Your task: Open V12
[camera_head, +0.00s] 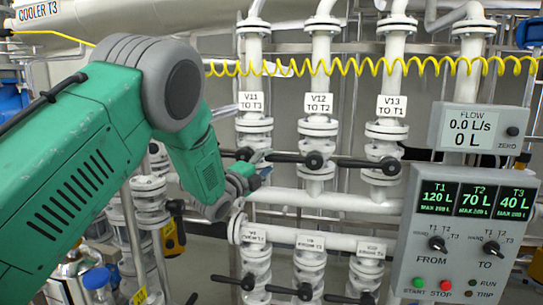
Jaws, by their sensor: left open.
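Valve V12 (318,131), labelled "V12 TO T2", is a white flanged valve on the middle pipe of the upper row. Its black lever (290,158) lies level, pointing left from its round hub (314,160). My left gripper (261,165) is open, just left of the lever's free end, between V11 and V12. Whether its fingers touch the lever or reach around it, I cannot tell. My green arm comes in from the left and hides part of the pipes behind. My right gripper is not in view.
V11 (252,126) and V13 (386,131) stand either side, with level levers. V13's lever reaches left, close to V12's hub. Lower valves (309,262) have levers below. A control panel (457,240) and a flow meter reading 0.0 L/s (480,130) stand right.

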